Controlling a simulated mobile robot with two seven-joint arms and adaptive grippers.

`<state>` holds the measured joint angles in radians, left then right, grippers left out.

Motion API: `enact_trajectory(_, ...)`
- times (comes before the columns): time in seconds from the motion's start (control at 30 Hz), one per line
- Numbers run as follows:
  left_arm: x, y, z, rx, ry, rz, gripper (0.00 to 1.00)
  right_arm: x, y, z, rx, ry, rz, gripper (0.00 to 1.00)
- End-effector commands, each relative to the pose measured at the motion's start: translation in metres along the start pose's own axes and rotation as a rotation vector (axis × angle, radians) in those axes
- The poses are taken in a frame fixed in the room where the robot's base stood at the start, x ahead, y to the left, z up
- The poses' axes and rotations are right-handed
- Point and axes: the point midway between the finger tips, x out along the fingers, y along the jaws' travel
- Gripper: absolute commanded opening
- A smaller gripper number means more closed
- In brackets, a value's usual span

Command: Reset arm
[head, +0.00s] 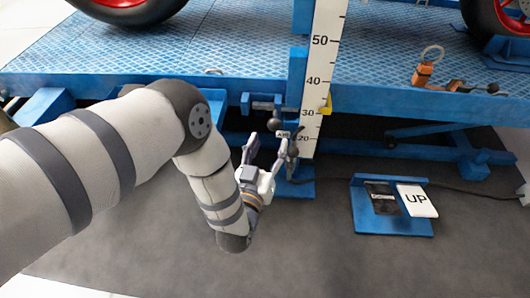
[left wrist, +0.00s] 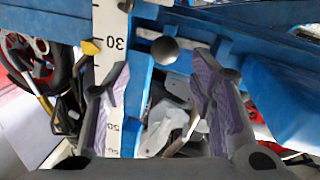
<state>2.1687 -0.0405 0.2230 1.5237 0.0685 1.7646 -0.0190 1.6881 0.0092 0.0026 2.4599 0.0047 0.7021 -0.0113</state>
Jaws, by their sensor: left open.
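My left gripper (head: 272,149) is open and empty in front of the blue lift, its fingers pointing away towards the lift's front edge. A dark ball knob (head: 274,124) shows just beyond the fingertips. In the left wrist view the open left gripper (left wrist: 165,95) has purple-grey pads on both sides. The round dark knob (left wrist: 164,50) appears between and beyond the fingertips there, apart from them as far as I can tell. My right gripper is in neither view.
A white scale (head: 322,60) with a yellow pointer (head: 327,104) stands beside the gripper. The blue lift platform (head: 230,50) is behind. A blue pedal base (head: 390,226) with a black pedal (head: 383,197) and a white UP pedal (head: 417,200) is on the floor.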

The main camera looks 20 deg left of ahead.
Motion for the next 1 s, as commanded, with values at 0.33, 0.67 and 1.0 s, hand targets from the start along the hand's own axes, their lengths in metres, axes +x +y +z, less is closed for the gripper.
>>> enact_trajectory(0.33, -0.04, 0.001, 0.0, 0.0, 0.001, 0.001, 0.51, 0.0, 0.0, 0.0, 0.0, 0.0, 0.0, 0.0)
enact_trajectory(0.67, -0.04, 0.001, 0.0, 0.0, 0.0, 0.001, 0.51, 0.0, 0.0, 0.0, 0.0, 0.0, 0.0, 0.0)
enact_trajectory(1.0, -0.207, -0.046, 0.142, 0.083, -0.741, -0.015, 0.51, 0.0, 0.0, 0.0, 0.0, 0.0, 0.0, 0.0)
